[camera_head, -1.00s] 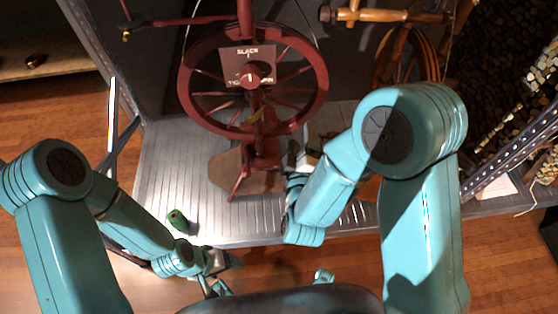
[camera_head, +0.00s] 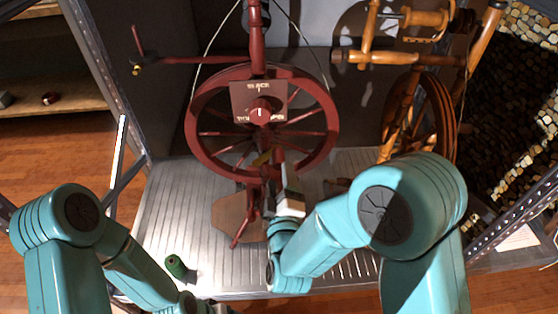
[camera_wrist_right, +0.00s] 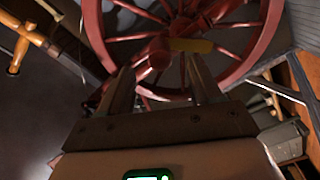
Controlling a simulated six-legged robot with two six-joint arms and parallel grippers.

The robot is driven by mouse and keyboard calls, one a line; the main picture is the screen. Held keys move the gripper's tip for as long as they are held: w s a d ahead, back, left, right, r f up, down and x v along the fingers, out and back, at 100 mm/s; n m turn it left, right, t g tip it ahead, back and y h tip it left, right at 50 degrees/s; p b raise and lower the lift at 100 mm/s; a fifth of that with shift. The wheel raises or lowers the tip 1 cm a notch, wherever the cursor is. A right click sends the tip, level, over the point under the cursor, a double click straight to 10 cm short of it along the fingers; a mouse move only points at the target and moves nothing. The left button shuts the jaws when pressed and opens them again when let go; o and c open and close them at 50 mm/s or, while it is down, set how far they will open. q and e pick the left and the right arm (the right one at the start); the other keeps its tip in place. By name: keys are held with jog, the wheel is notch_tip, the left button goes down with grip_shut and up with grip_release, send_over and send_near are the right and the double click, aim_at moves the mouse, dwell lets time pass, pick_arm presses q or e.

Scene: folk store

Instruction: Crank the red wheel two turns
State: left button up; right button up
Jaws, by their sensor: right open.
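The red wheel (camera_head: 193,125) is a large spoked spinning wheel, upright on its red stand; it also shows in the wrist view (camera_wrist_right: 93,30). A sign plate (camera_head: 240,98) with a red knob (camera_head: 261,112) sits in front of its upper half. A yellow piece (camera_head: 262,158) shows low on the wheel and ahead of the fingers in the wrist view (camera_wrist_right: 190,45). My right gripper (camera_head: 277,163) is open, just in front of the wheel's lower part; a red post end lies ahead between its fingers (camera_wrist_right: 158,78). My left gripper is mostly cut off at the bottom edge.
The wheel stands on a grey metal shelf (camera_head: 175,215). A green spool (camera_head: 177,266) lies near its front left. A wooden spinning wheel (camera_head: 448,115) stands on the right. A metal shelf post (camera_head: 95,65) rises at left. The shelf's front left is mostly clear.

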aim_at(279, 167)
jog(key=w+p, duration=0.1)
jog(key=w, duration=0.5)
jog(key=shift+w, duration=0.25)
jog(key=c, duration=0.9)
jog(key=shift+c, duration=0.2)
jog(key=shift+c, duration=0.6)
